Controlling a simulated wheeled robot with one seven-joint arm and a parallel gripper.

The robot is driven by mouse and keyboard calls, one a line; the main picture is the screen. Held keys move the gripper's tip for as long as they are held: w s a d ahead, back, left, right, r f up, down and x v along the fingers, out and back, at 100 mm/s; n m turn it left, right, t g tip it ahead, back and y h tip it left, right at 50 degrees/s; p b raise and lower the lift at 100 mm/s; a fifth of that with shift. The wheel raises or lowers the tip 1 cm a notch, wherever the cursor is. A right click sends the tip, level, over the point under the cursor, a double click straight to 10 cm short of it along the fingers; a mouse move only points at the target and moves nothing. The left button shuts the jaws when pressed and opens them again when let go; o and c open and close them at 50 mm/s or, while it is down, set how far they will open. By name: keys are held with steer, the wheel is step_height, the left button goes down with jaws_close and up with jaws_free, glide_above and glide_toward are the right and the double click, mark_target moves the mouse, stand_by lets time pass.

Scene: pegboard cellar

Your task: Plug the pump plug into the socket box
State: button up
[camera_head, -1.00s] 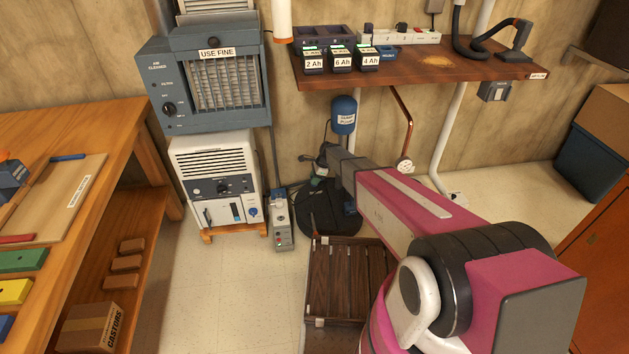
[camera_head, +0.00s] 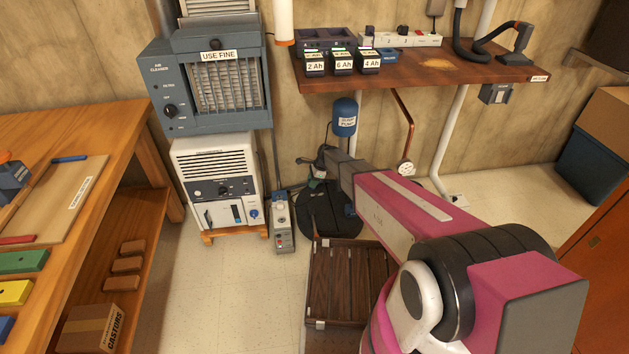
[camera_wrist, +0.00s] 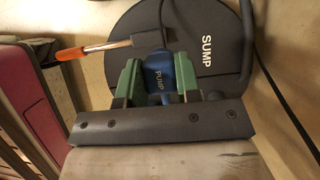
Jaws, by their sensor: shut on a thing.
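My gripper (camera_wrist: 160,80) has green fingers and is shut on a blue plug (camera_wrist: 161,70) lettered PUMP. The plug sits between the fingertips, over the dark round SUMP lid (camera_wrist: 205,62). In the head view my gripper (camera_head: 317,167) reaches down over that lid (camera_head: 330,212), and the plug cannot be made out there. A narrow grey box (camera_head: 282,222) with a round fitting on top, which looks like the socket box, stands on the floor left of the lid. My gripper is apart from it, to its upper right. The box does not show clearly in the wrist view.
A white dehumidifier (camera_head: 217,178) stands just left of the grey box. A blue pump tank (camera_head: 345,117) hangs on the wall behind my gripper. A dark slatted crate (camera_head: 340,285) is in front of the lid. An orange-handled tool (camera_wrist: 90,50) lies near the fingers. Floor at front left is clear.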

steer(key=s+a+r, duration=0.1)
steer(key=s+a, duration=1.1)
steer(key=s, duration=0.5)
steer(key=shift+a+r, duration=0.2)
steer(key=shift+a, duration=0.2)
stand_by(1.6)
steer(key=shift+f, duration=0.1)
steer(key=shift+f, duration=1.4)
steer(key=shift+f, duration=0.8)
stand_by(2.0)
